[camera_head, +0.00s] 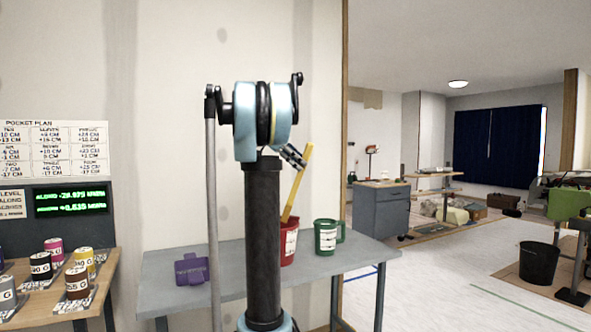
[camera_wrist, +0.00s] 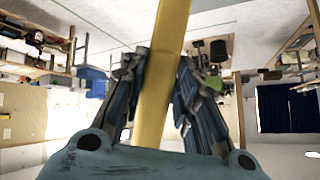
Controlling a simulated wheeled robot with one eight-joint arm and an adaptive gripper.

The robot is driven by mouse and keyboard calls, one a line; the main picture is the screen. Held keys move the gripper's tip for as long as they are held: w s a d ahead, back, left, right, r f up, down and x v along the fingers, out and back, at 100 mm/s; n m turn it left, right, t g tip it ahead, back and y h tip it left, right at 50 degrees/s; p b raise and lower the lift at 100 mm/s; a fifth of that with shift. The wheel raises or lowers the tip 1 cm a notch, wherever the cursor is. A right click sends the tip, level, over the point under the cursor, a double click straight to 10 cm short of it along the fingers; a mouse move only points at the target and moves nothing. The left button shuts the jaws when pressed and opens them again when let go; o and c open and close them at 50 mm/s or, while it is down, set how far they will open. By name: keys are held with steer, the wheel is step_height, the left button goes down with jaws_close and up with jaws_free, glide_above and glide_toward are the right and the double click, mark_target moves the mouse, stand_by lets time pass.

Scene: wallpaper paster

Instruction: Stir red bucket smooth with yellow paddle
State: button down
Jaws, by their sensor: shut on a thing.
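The red bucket (camera_head: 288,245) stands on the grey table, partly hidden behind my arm column. The yellow paddle (camera_head: 297,184) leans up out of the bucket, tilted to the right; its lower end is hidden inside. My gripper (camera_head: 293,156) is at the paddle's upper part, mostly hidden behind my arm. In the wrist view my gripper (camera_wrist: 158,85) has its two fingers closed on either side of the yellow paddle (camera_wrist: 160,65), which runs between them. The bucket's contents cannot be seen.
A green mug-like bucket (camera_head: 327,237) stands just right of the red one. A purple object (camera_head: 192,269) lies on the grey table (camera_head: 237,283) at left. Labelled cans (camera_head: 77,282) stand on a wooden bench further left. A wall is close behind.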

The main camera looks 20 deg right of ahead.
steer(key=shift+r, duration=0.1)
stand_by(0.5)
steer(key=shift+r, duration=2.4)
